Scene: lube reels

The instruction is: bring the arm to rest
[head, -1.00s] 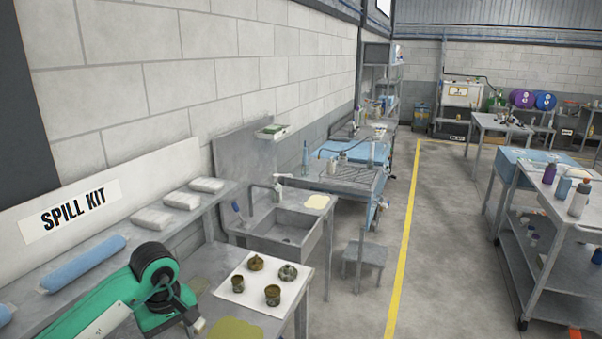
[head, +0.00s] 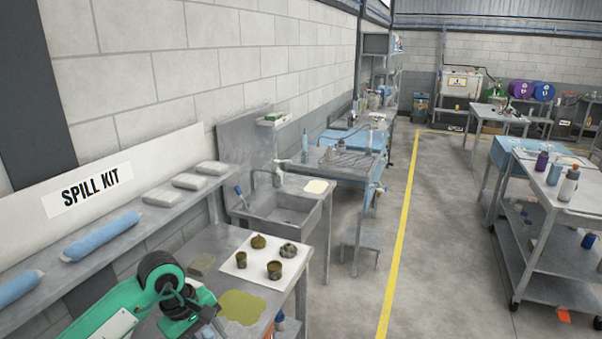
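My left arm (head: 120,300), green with black joints, comes in from the lower left over the near workbench. Its black wrist end (head: 185,302) hangs over the bench, left of a yellow-green puddle (head: 242,306). The gripper's fingers are not clear at the bottom of the view, so I cannot tell if they are open or shut. My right arm is out of view.
The bench holds a white sheet (head: 246,273) with several brown-green pots. A spill kit shelf (head: 110,249) with blue rolls and white packs runs along the wall. Beyond stand a sink (head: 283,213) and stool (head: 362,243). A cart (head: 545,240) stands right; the floor between is clear.

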